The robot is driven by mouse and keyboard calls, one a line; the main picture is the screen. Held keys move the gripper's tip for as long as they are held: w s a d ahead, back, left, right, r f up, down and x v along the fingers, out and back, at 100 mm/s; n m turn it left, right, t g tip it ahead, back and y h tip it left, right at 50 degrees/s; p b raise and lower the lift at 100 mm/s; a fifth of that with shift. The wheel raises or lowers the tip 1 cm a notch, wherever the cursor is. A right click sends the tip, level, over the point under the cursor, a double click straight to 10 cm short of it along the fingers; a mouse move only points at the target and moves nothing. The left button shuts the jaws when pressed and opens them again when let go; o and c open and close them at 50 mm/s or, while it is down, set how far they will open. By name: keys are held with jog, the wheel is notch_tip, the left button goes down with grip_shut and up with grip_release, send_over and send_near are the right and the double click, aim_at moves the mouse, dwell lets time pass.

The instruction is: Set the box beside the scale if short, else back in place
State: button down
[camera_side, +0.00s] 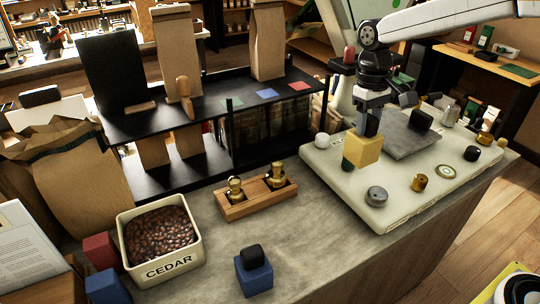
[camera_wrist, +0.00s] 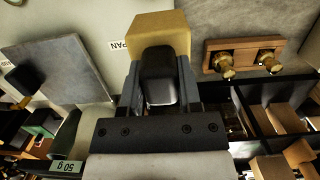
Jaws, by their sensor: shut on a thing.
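My gripper (camera_side: 369,128) is shut on the black knob (camera_wrist: 158,78) of a yellow box (camera_side: 364,149). In the wrist view the yellow box (camera_wrist: 160,32) shows beyond the fingertips. It hangs upright over the left part of a cream platform (camera_side: 340,180); I cannot tell whether it touches it. A grey square plate (camera_side: 400,138) lies on the platform behind and right of the box. It also shows in the wrist view (camera_wrist: 55,70), near a partly hidden label reading "PAN". Which part is the scale is not certain.
Several knobs and small weights stand on the platform, including a grey disc (camera_side: 376,196) and a brass piece (camera_side: 419,183). A wooden holder (camera_side: 258,197) with two brass pieces, a bean bin (camera_side: 160,245) marked CEDAR and a blue box (camera_side: 253,274) stand left. Counter between them is clear.

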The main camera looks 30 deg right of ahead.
jog(key=w+a, duration=0.2)
jog(key=a, duration=2.5)
jog(key=s+a, duration=0.5)
jog(key=a, duration=0.3)
jog(key=s+a, duration=0.5)
jog(key=a, duration=0.4)
notch_tip(320, 180, down, 8)
jog(key=shift+a, duration=0.15)
jog(key=shift+f, duration=2.9)
jog(key=shift+f, duration=0.6)
jog(key=shift+c, duration=1)
grip_release()
